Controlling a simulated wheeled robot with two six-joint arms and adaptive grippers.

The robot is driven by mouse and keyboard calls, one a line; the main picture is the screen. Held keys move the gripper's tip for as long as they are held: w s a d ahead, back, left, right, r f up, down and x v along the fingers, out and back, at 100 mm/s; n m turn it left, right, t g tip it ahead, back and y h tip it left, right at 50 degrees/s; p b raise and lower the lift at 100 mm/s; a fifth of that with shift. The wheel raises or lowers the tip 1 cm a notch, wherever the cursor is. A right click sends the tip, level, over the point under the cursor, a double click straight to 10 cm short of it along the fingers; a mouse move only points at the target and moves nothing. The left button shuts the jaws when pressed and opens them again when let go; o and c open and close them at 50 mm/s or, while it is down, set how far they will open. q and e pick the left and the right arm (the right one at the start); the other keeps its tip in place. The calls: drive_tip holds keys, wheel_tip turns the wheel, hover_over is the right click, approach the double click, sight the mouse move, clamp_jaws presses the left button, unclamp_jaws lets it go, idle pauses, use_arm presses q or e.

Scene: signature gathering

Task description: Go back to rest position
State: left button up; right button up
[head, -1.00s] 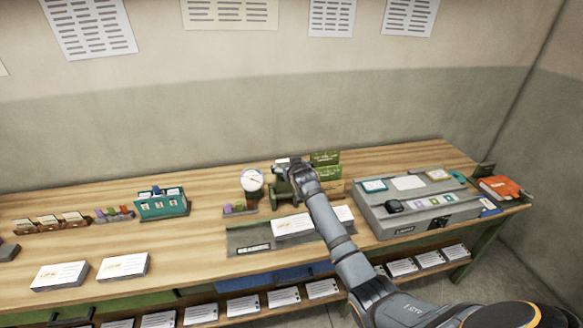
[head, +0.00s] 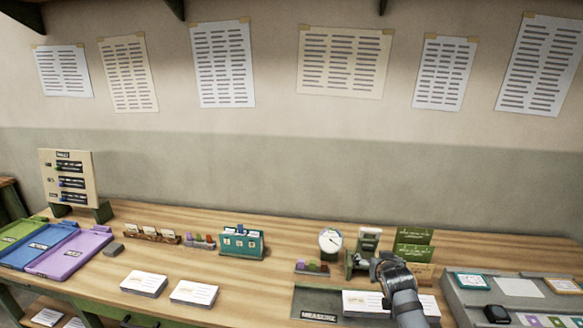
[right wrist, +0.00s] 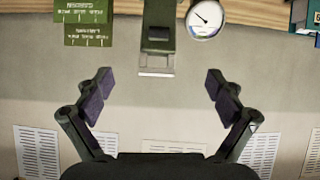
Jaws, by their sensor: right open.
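My right gripper (right wrist: 154,97) is open and empty in the right wrist view, its two fingers spread wide apart. In the head view my right arm (head: 402,296) comes up from the bottom right, and its hand end is over the bench in front of a green device (head: 362,261); the fingers are hard to make out there. In the right wrist view the green device (right wrist: 159,38) shows beyond the fingers, with a clear gap between it and them. My left gripper is not in either view.
A round dial gauge (head: 330,242) and green cards (head: 414,238) stand beside the device. A grey measure tray (head: 316,303) holds white cards. A teal box (head: 242,243), colored trays (head: 70,252) and a grey case (head: 466,311) also occupy the wooden bench (head: 230,282).

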drive_tip(key=s+a+f+n+g+y, duration=0.1)
drive_tip(key=s+a+f+g, duration=0.15)
drive_tip(key=s, duration=0.95)
drive_tip(key=s+a+f+n+g, duration=0.1)
drive_tip(key=s+a+f+g, duration=0.2)
drive_tip(key=s, duration=0.8)
drive_tip(key=s+a+f+n+g+y, duration=0.15)
drive_tip(key=s+f, duration=0.25)
drive_tip(key=s, duration=0.8)
drive_tip(key=s+d+f+g+b, duration=0.1)
drive_tip(key=s+f+b, duration=0.1)
drive_tip(key=f, duration=1.4)
drive_tip(key=s+d+f+g+b, duration=0.1)
drive_tip(key=s+d+f+b, duration=0.1)
drive_tip(key=f, duration=1.5)
drive_tip(key=s+f+g+b, duration=0.1)
drive_tip(key=s+f, duration=1.4)
drive_tip(key=s, duration=0.2)
drive_tip(key=shift+d+f+m+h+b, duration=0.25)
drive_tip(key=shift+m+h+b, duration=0.1)
drive_tip(key=shift+m, duration=0.1)
